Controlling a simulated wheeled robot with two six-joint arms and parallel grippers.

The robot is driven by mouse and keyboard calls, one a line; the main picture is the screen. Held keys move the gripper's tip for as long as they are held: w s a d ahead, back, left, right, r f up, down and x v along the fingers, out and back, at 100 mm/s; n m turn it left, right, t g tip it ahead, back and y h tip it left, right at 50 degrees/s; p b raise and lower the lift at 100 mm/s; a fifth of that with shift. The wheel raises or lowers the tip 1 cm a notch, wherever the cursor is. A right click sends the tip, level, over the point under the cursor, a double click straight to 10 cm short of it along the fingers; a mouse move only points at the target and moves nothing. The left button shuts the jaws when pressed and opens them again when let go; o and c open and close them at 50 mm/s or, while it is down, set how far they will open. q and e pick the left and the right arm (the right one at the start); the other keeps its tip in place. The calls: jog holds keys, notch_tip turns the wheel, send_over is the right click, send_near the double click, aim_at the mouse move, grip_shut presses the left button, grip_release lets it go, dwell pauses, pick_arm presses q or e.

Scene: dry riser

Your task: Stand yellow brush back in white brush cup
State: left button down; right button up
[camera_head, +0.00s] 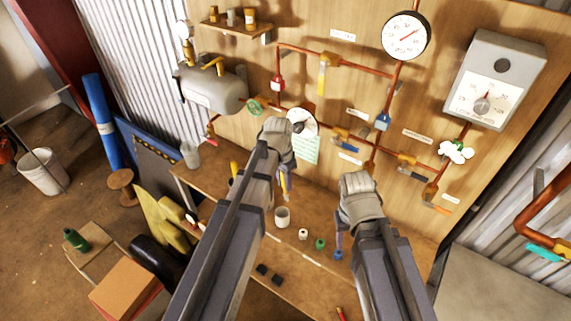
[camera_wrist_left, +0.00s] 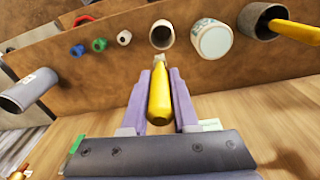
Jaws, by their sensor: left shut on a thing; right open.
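My left gripper (camera_head: 285,190) is shut on the yellow brush (camera_wrist_left: 160,98), which hangs below it over the bench. The brush's pale tip points away from the wrist camera. An open whitish cup (camera_head: 282,217), likely the white brush cup, stands on the bench just below the brush. It also shows in the left wrist view (camera_wrist_left: 162,36), past the brush tip; the brush appears outside it, but the gap is unclear. My right gripper (camera_head: 339,240) is open and points down above the bench, to the right of the cup.
Small white (camera_head: 303,234), green (camera_head: 320,244) and blue (camera_head: 338,255) items line the bench right of the cup. A labelled white container (camera_wrist_left: 213,40) and a dark cup (camera_wrist_left: 256,22) with a yellow handle stand beside it. The pipe board (camera_head: 340,90) rises behind.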

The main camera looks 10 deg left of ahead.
pick_arm(q)
jog(key=shift+s+a+r, duration=0.25)
jog(key=shift+s+r, duration=0.05)
jog(key=shift+r, duration=0.05)
jog(key=shift+s+a+g+y, duration=0.1)
jog(key=shift+s+g+y, duration=0.1)
jog(key=shift+g+y, duration=0.1)
pick_arm(e)
jog(key=shift+w+r, duration=0.3)
pick_arm(q)
notch_tip(320, 180, down, 13)
jog(key=b, duration=1.2)
jog(key=shift+r+b, duration=0.2)
jog(key=shift+b, duration=0.1)
pick_arm(e)
notch_tip(320, 180, down, 12)
jog(key=shift+f, duration=0.25)
pick_arm(q)
jog(key=c, duration=0.6)
grip_release()
jog(key=shift+r, duration=0.1)
